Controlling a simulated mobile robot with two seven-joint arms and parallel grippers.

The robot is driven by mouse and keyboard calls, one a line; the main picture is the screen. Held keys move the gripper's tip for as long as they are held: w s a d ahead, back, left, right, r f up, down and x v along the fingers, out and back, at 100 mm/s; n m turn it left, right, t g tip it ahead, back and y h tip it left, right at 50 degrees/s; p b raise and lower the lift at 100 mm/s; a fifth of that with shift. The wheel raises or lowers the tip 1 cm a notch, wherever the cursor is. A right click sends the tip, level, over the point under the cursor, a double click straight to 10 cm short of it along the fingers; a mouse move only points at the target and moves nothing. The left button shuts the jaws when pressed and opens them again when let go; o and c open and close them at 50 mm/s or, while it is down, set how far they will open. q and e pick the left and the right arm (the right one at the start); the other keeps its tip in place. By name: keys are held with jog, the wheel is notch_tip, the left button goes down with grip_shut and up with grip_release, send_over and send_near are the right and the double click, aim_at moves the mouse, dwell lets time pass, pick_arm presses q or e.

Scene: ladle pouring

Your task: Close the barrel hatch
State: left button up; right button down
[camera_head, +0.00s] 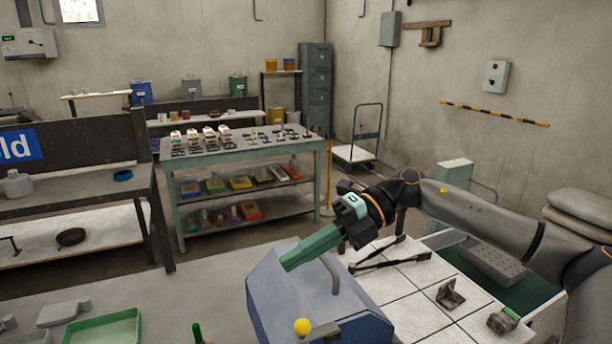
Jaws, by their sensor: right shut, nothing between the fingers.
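A blue-grey metal body (268,303), which looks like the barrel, stands at the bottom centre. It has sloping faces, a curved grey bar (331,274) on its upper right and a yellow knob (302,326) at its front. I cannot tell which part is the hatch or whether it stands open. My right gripper (290,261) reaches in from the right with its green fingers shut and empty. In the picture its tips overlap the top of the blue-grey body; I cannot tell whether they touch. My left gripper is not in view.
A white tiled surface (388,290) right of the barrel holds black tongs (390,262) and small metal pieces (451,294). A green tray (104,330) lies at lower left. A green pointed thing (197,333) shows at the bottom edge. A shelved table (240,151) stands behind.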

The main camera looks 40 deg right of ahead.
notch_tip(320, 180, up, 10)
jog(key=p, duration=0.1)
jog(key=shift+d+r, duration=0.2)
jog(key=shift+r, duration=0.05)
